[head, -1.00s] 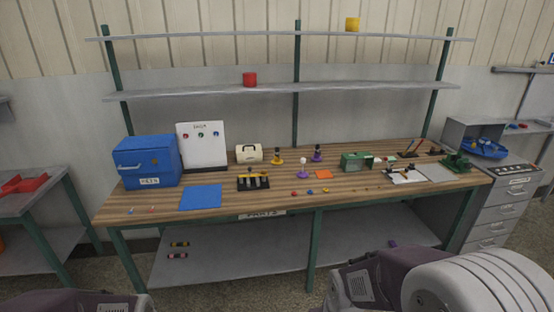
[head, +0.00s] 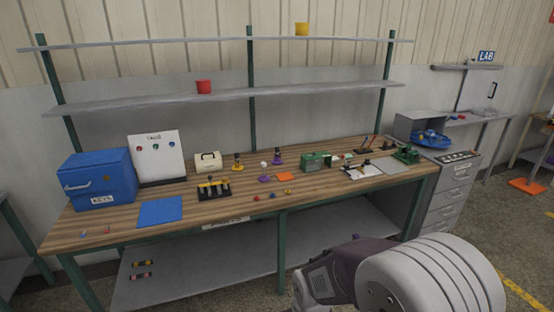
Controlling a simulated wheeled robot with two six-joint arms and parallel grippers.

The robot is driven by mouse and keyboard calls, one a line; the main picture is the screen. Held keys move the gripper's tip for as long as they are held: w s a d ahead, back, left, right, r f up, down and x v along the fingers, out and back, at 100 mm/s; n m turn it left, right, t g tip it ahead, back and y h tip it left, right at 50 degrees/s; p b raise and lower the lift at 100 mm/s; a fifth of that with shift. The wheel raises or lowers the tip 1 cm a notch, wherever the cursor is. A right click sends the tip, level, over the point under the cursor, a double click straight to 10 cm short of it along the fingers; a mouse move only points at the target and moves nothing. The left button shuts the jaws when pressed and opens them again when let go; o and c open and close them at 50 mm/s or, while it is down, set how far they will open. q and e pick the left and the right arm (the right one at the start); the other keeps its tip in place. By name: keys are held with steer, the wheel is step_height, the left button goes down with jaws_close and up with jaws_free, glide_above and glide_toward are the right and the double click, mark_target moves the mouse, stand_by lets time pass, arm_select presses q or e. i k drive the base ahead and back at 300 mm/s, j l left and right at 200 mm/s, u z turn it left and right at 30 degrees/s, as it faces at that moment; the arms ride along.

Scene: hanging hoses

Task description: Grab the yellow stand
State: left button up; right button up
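The yellow stand (head: 238,166) is small, with a dark piece on top. It stands upright towards the back of the wooden workbench, just right of a cream box. A purple stand (head: 277,161) with a dark top is to its right. Another purple stand (head: 264,178) with a white ball is nearer the front. Neither of my grippers shows. Only a bulky part of my own arm fills the bottom right, well away from the yellow stand.
Shelves run above. A grey drawer cabinet (head: 448,195) stands at right.

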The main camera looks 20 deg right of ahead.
mark_target(238, 167)
steer(key=i+u, duration=0.1)
steer(key=i, duration=0.35)
steer(key=i+l+u, duration=0.1)
steer(key=i, duration=0.35)
steer(key=i+l, duration=0.15)
steer(key=i, duration=0.3)
steer(key=i+l+u, duration=0.15)
steer(key=i, duration=0.3)
steer(key=i+l+u, duration=0.1)
steer(key=i, duration=0.35)
